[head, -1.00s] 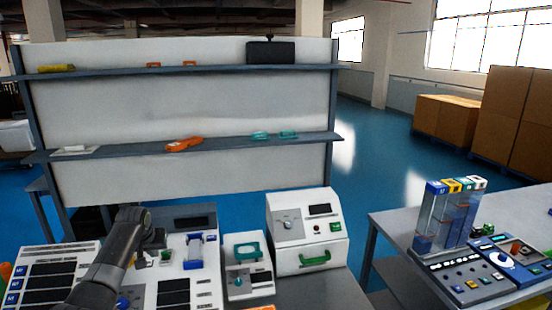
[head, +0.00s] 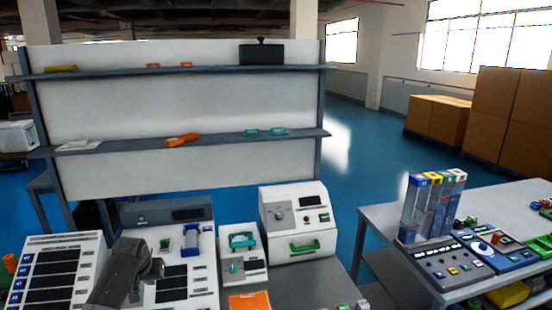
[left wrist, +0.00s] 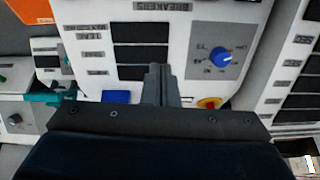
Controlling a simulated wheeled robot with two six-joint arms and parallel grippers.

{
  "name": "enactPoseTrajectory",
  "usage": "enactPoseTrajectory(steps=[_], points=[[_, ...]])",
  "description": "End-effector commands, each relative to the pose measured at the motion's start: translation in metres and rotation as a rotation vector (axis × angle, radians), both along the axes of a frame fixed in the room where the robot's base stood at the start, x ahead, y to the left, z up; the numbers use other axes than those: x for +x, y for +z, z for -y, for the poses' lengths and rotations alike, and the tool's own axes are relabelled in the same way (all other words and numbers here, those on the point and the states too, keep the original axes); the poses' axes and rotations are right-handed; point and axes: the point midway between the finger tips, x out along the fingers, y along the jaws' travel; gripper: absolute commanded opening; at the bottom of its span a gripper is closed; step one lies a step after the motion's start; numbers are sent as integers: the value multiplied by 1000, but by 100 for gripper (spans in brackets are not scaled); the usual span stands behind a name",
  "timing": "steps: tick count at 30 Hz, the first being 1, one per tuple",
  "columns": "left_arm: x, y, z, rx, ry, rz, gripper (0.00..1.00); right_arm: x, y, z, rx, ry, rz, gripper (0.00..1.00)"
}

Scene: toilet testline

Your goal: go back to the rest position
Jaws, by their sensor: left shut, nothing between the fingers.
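My left gripper (left wrist: 158,84) shows in the left wrist view with its two fingers together and nothing between them. It hangs above a white panel (left wrist: 190,20) with dark slots, a blue knob (left wrist: 221,57) and a red and yellow button (left wrist: 209,103). In the head view my left arm (head: 128,272) reaches over the white test panels at the lower left, and its gripper is hard to make out there. My right gripper is in neither view.
A white box device (head: 298,222) with a green handle stands right of the panels. A shelf rack (head: 180,105) rises behind them. A grey table (head: 385,222) on the right carries clear tubes (head: 432,210) and control boxes (head: 500,250). Blue floor lies between.

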Motion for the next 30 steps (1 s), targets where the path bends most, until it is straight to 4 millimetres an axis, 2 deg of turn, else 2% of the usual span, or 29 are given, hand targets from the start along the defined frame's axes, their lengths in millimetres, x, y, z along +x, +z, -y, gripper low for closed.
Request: enactPoseTrajectory(steps=[5, 8, 12, 16, 19, 23, 27, 30], points=[[-36, -35, 8, 17, -34, -24, 0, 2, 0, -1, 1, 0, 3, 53], [-67, -58, 14, 27, -58, -39, 0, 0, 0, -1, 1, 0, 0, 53], [-125, -90, 25, 39, -93, -62, 0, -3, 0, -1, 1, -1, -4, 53], [-184, -109, 34, 48, -118, -79, 0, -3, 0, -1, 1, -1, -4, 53], [-231, -117, 40, 51, -129, -92, 0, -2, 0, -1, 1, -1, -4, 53], [-294, -119, 48, 55, -136, -106, 0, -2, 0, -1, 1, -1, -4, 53], [-358, -110, 55, 60, -131, -120, 0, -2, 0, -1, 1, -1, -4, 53], [-392, -100, 58, 62, -126, -124, 0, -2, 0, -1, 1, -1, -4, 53]])
